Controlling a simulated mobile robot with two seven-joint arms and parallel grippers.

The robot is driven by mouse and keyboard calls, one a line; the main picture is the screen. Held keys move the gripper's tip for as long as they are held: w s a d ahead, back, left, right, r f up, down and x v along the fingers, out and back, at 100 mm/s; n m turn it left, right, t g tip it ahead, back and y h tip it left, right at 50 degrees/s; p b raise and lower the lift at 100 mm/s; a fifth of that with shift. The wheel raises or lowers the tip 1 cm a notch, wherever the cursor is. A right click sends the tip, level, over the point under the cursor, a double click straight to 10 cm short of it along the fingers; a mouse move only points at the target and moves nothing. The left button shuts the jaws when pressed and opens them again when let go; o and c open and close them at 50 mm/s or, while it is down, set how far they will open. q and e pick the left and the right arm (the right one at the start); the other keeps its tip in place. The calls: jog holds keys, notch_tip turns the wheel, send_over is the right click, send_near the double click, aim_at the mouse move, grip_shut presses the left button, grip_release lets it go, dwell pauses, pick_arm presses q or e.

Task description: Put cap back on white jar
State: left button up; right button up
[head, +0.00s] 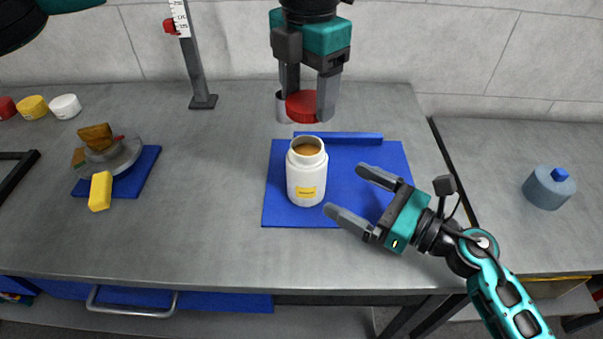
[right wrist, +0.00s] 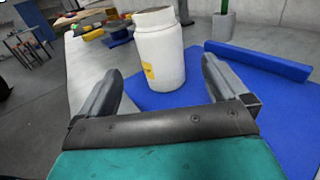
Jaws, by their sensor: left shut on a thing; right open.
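The white jar (head: 307,178) stands upright and uncapped on a blue mat (head: 345,200), with brownish contents at its mouth and a yellow label. My left gripper (head: 308,105) is shut on the red cap (head: 302,107), above and behind the jar and apart from it. My right gripper (head: 347,190) is open and empty, low to the right of the jar. In the right wrist view the jar (right wrist: 160,55) is ahead, beyond the open fingers of my right gripper (right wrist: 165,85), and not gripped.
A blue bar (head: 340,136) lies along the mat's back edge. A post with a scale (head: 197,65) stands at back left. A yellow block (head: 100,191) and brown item (head: 96,138) are at left. The bench between is clear.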

jog(key=x, duration=1.2)
jog(key=shift+f, duration=0.1)
jog(key=c, duration=1.4)
pick_arm(q)
send_over(307, 153)
jog(key=shift+f, duration=2.5)
jog(key=shift+f, duration=0.1)
jog(key=shift+f, duration=0.8)
jog(key=shift+f, duration=0.55)
